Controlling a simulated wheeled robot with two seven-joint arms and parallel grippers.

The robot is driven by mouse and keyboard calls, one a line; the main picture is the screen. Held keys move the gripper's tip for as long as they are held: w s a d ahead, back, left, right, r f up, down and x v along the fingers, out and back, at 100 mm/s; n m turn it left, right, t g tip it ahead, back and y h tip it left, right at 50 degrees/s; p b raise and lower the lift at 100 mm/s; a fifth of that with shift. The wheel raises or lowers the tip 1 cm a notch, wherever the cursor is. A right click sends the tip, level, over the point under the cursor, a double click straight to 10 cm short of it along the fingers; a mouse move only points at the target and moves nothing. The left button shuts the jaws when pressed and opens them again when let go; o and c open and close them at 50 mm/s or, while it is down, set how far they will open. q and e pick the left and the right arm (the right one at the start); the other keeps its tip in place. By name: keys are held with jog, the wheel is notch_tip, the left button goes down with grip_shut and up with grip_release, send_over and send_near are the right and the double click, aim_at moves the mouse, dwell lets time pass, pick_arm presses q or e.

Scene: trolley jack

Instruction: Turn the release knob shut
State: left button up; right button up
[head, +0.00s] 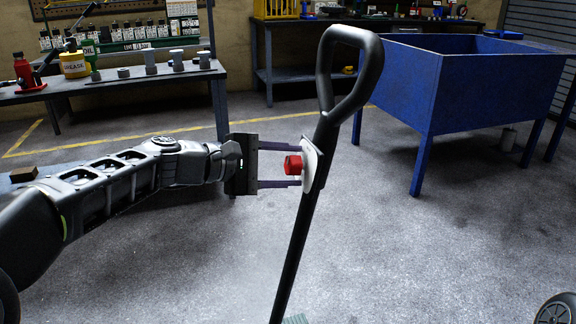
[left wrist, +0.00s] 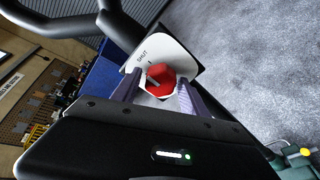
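The red release knob (head: 293,164) sits on a white plate (head: 312,166) on the black jack handle (head: 292,240), which stands tilted with a loop grip on top. In the left wrist view the knob (left wrist: 162,76) is faceted, and the plate (left wrist: 172,50) carries the word SHUT and a small tick mark. The knob's exact turn is hard to read. My left gripper (head: 299,164) is open, one finger above and one below the knob, with gaps visible in the head view. The fingertips reach close to the plate. My right gripper is not in view.
A blue bin on legs (head: 490,90) stands behind on the right. A workbench (head: 130,85) at the left holds a grease tin (head: 74,66), bottles and a red bottle jack (head: 25,72). The floor around the handle is clear.

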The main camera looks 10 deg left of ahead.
pick_arm(q)
jog(key=shift+o, duration=0.8)
jog(key=p+v, duration=0.1)
jog(key=v, duration=0.6)
jog(key=shift+s+a, duration=0.25)
jog(key=shift+a, duration=0.05)
